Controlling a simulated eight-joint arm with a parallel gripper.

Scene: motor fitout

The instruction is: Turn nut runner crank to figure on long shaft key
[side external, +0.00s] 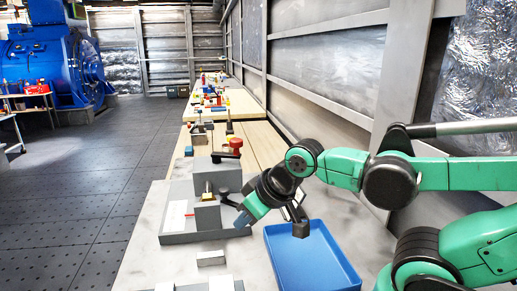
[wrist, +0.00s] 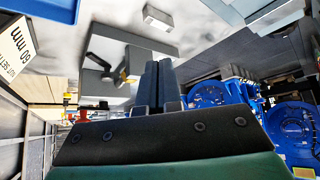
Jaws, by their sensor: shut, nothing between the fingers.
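The grey nut runner fixture (side external: 178,222) stands on the near bench, with upright blocks, a brassy piece (side external: 208,188) and a red mark on a white face. A dark arm that looks like the crank (side external: 224,194) sticks out at its right side. In the wrist view a black bent bar (wrist: 96,62) lies against the grey fixture. My gripper (side external: 241,221) points down-left beside the fixture's right side, blue fingers together and empty; contact cannot be told. The shut fingers also show in the wrist view (wrist: 159,80). A white card (wrist: 18,52) reads "60 mm"; its top line is partly legible.
A blue tray (side external: 345,278) lies right of the fixture, under my arm. A small pale block (side external: 211,258) lies in front of the fixture. A red-knobbed black part (side external: 235,146) stands behind it. Benches with small parts run back along the wall; floor is left.

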